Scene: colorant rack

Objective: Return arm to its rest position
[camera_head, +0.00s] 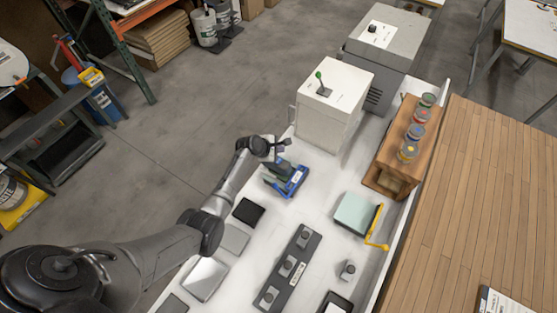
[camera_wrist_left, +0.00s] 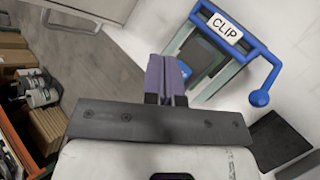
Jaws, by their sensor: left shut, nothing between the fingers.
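My left arm comes in from the lower left in the head view and reaches over the white bench (camera_head: 320,215). My left gripper (camera_head: 279,162) is at the far end of that arm, beside a blue device (camera_head: 296,183). In the left wrist view my left gripper (camera_wrist_left: 166,78) shows purple fingers closed together with nothing between them. The blue frame labelled CLIP (camera_wrist_left: 226,30) is just beyond and to the right of the fingers. I cannot tell whether they touch it. My right gripper is in neither view.
A white box with a green lever (camera_head: 333,105) stands behind the gripper. A wooden rack (camera_head: 389,182) holds several coloured cans. A yellow-handled pale green device (camera_head: 357,213), a dark knobbed panel (camera_head: 291,270) and flat pads (camera_head: 233,238) lie nearer. Open floor (camera_head: 150,165) is left.

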